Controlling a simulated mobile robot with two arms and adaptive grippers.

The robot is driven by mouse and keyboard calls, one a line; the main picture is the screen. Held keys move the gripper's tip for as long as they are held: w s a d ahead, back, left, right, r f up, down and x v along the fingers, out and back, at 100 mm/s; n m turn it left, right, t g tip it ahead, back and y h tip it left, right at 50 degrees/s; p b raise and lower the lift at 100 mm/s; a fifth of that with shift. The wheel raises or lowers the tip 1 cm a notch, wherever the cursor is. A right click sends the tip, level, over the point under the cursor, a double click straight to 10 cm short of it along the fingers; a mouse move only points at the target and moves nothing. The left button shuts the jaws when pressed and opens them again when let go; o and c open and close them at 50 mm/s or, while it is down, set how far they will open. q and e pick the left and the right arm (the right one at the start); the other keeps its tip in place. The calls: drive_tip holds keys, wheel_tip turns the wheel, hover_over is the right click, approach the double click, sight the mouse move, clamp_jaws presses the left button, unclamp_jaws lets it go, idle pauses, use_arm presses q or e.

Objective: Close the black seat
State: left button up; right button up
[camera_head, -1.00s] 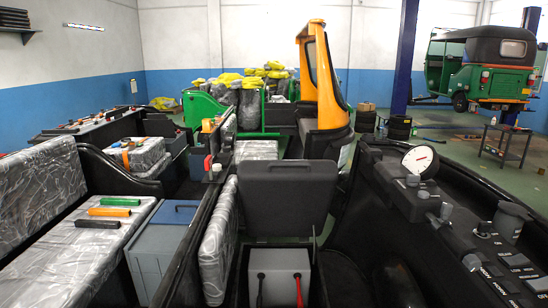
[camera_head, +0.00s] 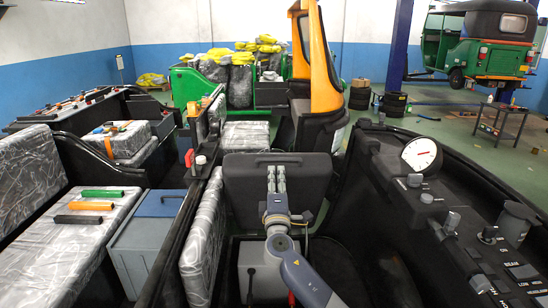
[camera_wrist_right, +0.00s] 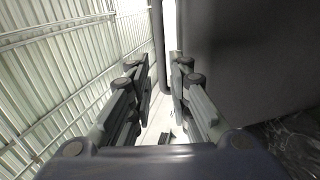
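The black seat (camera_head: 240,181) stands raised, nearly upright, in the middle of the head view, behind a grey box in the open compartment below it. My right gripper (camera_head: 276,178) is in front of the seat in the head view and overlaps its middle; I cannot tell whether it touches. In the right wrist view, the fingers of my right gripper (camera_wrist_right: 161,85) are apart with nothing held between them. The dark seat (camera_wrist_right: 250,65) fills the upper right of that view. My left gripper is not in view.
The grey box (camera_head: 259,268) has handles and is partly covered by my right arm. A dashboard with a white gauge (camera_head: 421,155) is at right. A plastic-wrapped seat (camera_head: 205,245) is at left. Green, orange and black grips (camera_head: 92,206) lie on another wrapped seat.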

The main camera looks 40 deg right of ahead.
sight(276, 160)
drive_tip(key=p+x, duration=0.1)
drive_tip(key=x, duration=0.7)
drive_tip(key=shift+w+d, duration=0.1)
drive_tip(key=shift+c, duration=0.3)
drive_tip(key=shift+f, duration=0.1)
clamp_jaws()
